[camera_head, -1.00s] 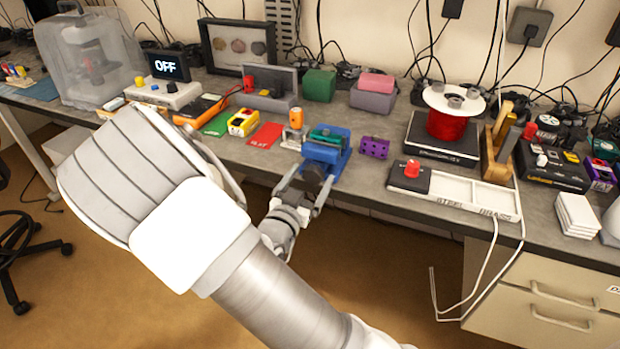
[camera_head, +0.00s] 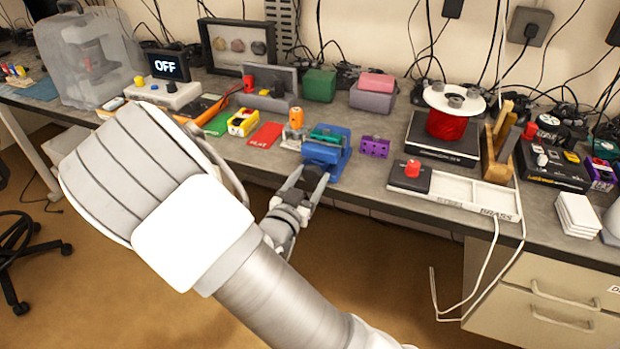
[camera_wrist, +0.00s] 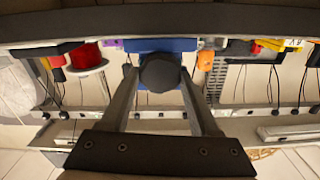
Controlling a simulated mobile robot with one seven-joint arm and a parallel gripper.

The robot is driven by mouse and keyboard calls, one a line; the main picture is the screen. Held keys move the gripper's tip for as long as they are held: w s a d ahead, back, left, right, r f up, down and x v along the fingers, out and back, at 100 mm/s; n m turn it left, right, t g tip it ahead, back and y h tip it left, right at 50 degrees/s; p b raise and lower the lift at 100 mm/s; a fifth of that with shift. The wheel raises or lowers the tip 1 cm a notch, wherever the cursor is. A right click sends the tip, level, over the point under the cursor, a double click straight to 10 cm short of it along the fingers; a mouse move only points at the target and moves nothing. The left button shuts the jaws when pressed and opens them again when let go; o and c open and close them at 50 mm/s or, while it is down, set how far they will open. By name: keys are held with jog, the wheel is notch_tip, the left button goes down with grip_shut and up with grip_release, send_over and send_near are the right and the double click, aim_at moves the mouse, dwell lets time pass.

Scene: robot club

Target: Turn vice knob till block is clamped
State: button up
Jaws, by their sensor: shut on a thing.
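The blue vice (camera_head: 326,150) stands at the front edge of the workbench, with a green block (camera_head: 326,135) at its top between the jaws. Whether the jaws press on the block is too small to tell. The dark round vice knob (camera_wrist: 160,73) faces the wrist camera, in front of the blue vice body (camera_wrist: 184,45). My gripper (camera_head: 309,180) reaches the front of the vice from below left. In the wrist view, the fingers of my gripper (camera_wrist: 158,76) are on both sides of the knob and shut on it.
A purple block (camera_head: 375,147) lies right of the vice, and an orange-topped holder (camera_head: 295,128) stands close on its left. A red mat (camera_head: 265,135) lies further left. A white tray with a red knob (camera_head: 470,190) is at the right. The floor space before the bench is open.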

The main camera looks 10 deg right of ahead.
jog(key=shift+f+m, duration=0.1)
jog(key=shift+m, duration=0.2)
jog(key=m+b, duration=0.1)
jog(key=b, duration=0.1)
jog(key=m+b, duration=0.1)
jog(key=b, duration=0.1)
jog(key=shift+f+m, duration=0.2)
jog(key=shift+m, duration=0.1)
jog(key=m+b, duration=0.2)
jog(key=b, duration=0.1)
jog(key=shift+d+m, duration=0.15)
jog(key=shift+m, duration=0.25)
jog(key=m+b, duration=0.2)
jog(key=b, duration=0.2)
jog(key=m+b, duration=0.3)
jog(key=b, duration=0.1)
jog(key=shift+s+f, duration=0.1)
jog(key=shift+f, duration=0.1)
jog(key=m+b, duration=0.4)
jog(key=shift+r+m+b, duration=0.2)
jog(key=shift+m+b, duration=0.55)
jog(key=shift+m, duration=1.35)
jog(key=o, duration=1.4)
jog(key=shift+c, duration=0.2)
jog(key=shift+s, duration=0.1)
